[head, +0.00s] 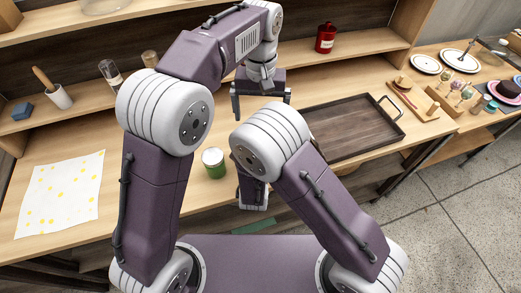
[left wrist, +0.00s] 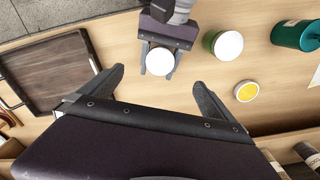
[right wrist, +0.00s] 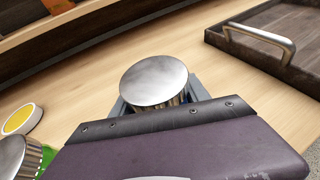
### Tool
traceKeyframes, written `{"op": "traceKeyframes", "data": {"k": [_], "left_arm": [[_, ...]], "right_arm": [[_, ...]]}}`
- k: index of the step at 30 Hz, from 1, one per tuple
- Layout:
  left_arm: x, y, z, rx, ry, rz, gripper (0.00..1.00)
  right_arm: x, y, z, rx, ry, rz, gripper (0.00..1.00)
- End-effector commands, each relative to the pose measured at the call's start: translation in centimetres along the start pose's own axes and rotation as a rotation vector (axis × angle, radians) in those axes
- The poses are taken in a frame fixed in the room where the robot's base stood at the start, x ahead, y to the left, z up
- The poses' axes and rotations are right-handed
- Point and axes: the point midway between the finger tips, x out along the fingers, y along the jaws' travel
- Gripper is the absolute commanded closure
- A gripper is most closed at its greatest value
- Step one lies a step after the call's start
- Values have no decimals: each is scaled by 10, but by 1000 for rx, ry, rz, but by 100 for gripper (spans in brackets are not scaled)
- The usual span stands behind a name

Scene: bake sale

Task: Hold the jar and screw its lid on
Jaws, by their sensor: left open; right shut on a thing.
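In the right wrist view my right gripper (right wrist: 158,101) is shut on a round jar with a flat silver lid on top (right wrist: 154,80). The jar's body is mostly hidden by the gripper. It also shows in the left wrist view as a pale disc (left wrist: 160,61) between the right fingers. I cannot tell how tight that lid sits. My left gripper (head: 262,104) is open and empty. In the left wrist view its spread fingers (left wrist: 158,78) are on either side of the silver top in the picture, apparently above it and apart from it.
A green jar with a pale top (head: 213,162) stands beside the held jar. A yellow disc with a pale rim (left wrist: 247,91) and a green canister (left wrist: 297,35) are nearby. A dark tray (head: 352,143) lies right; a yellow-dotted cloth (head: 62,190) lies left. Shelves rise behind.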

Motion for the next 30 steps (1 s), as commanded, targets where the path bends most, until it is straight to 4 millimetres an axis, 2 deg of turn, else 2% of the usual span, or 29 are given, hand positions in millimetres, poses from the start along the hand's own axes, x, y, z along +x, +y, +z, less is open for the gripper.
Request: {"op": "traceKeyframes", "data": {"k": [3,9,14,21,22,24,30], "left_arm": [[-28,0,-1,0,4,1,0],[-57,0,-1,0,0,0,0],[-65,0,0,0,0,0,0],[-66,0,0,0,-1,0,0],[-66,0,0,0,-1,0,0],[-66,0,0,0,-1,0,0],[-66,0,0,0,-1,0,0]], "right_arm": [[0,0,0,0,-1,0,100],[0,0,0,0,-1,0,100],[0,0,0,0,-1,0,100],[0,0,0,0,-1,0,100],[0,0,0,0,-1,0,41],[0,0,0,0,-1,0,22],[0,0,0,0,0,0,21]]}}
